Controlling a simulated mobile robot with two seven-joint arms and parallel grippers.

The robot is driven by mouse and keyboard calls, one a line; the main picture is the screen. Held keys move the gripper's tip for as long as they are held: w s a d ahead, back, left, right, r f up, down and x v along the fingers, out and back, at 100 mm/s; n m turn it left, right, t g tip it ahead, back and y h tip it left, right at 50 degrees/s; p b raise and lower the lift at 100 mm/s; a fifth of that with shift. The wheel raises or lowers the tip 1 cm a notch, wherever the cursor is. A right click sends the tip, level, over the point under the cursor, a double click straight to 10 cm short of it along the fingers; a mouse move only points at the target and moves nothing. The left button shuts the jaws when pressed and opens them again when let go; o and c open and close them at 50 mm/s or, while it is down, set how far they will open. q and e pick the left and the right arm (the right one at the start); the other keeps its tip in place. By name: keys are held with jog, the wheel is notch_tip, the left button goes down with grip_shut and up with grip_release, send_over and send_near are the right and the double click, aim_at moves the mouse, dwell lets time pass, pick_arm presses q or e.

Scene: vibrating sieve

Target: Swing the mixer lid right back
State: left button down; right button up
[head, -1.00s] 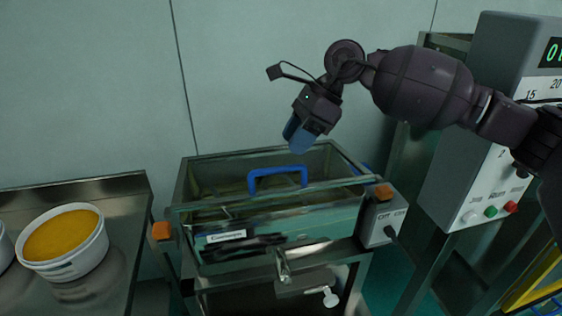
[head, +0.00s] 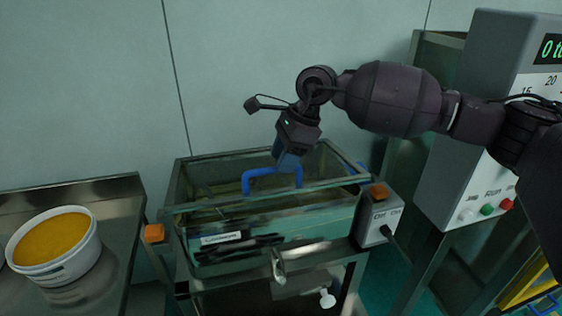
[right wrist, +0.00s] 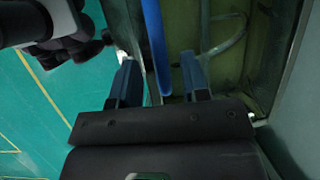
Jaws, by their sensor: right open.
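The mixer is a metal box on a stand, with a greenish front wall (head: 320,217). Its lid, which looks see-through with a metal front edge (head: 220,203), lies flat over the box. A blue arched handle (head: 247,182) stands up from the lid near its front. My right gripper (head: 284,161) points down at the handle. In the right wrist view the blue handle (right wrist: 154,40) runs between the two open fingers of my right gripper (right wrist: 160,78), apart from the right finger. The handle's far end is partly hidden behind the gripper.
A tub of orange material (head: 52,245) stands on the metal table (head: 118,215) at left. A small switch box (head: 378,222) sits at the mixer's right front. A tall grey control cabinet (head: 450,175) stands at right. The wall is close behind the mixer.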

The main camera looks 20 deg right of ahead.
jog(key=shift+x, duration=0.8)
grip_shut()
